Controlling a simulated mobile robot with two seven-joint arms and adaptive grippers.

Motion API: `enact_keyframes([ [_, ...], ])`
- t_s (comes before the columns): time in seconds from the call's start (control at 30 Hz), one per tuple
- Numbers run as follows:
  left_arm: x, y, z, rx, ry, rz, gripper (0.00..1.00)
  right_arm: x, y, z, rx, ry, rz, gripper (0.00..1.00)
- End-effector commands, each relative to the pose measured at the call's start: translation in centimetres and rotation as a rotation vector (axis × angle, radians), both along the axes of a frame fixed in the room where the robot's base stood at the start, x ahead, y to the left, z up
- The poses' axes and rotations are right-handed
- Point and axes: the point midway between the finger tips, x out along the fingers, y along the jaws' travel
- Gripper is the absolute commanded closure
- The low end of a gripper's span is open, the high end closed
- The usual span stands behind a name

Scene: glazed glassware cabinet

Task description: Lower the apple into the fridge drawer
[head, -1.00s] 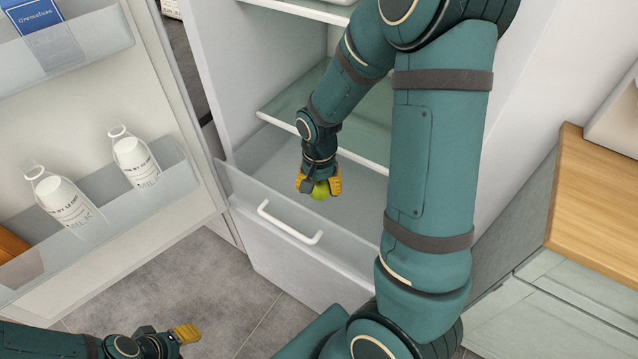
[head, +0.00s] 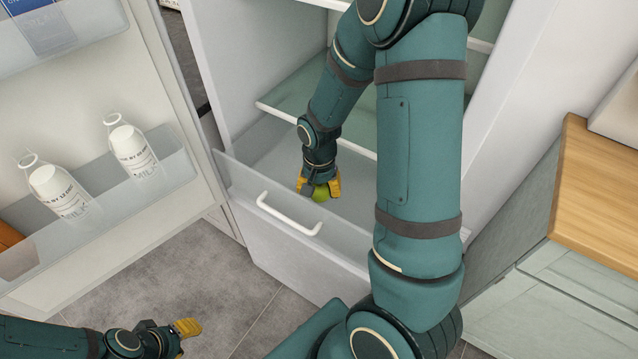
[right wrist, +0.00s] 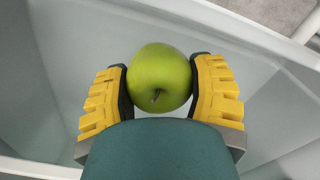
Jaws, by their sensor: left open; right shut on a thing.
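A green apple (head: 320,193) is held between the yellow fingers of my right gripper (head: 319,187). In the right wrist view the apple (right wrist: 159,79) sits squarely between both fingers, stem facing the camera. The fridge drawer (head: 290,240) is pulled out, with a white bar handle on its front. My right gripper and the apple are over the drawer's open inside, behind its front panel. The drawer floor beneath shows bare in the right wrist view. How far the apple is above the floor I cannot tell. My left gripper (head: 186,338) is open and empty, low at the left.
The fridge door (head: 110,190) stands open at left, its clear bin (head: 110,205) holding two white bottles. A glass shelf (head: 290,95) lies above and behind the drawer. A wooden-topped cabinet (head: 605,190) stands at right. Grey tiled floor is clear in front.

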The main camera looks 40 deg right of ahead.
Motion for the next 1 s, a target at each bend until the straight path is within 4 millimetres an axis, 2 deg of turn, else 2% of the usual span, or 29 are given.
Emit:
enact_keyframes([
  [1.0, 0.0, 0.0, 0.0, 0.0, 0.0, 0.0, 0.57, 0.0, 0.0, -4.6, -0.001, 0.001, 0.001, 0.79],
])
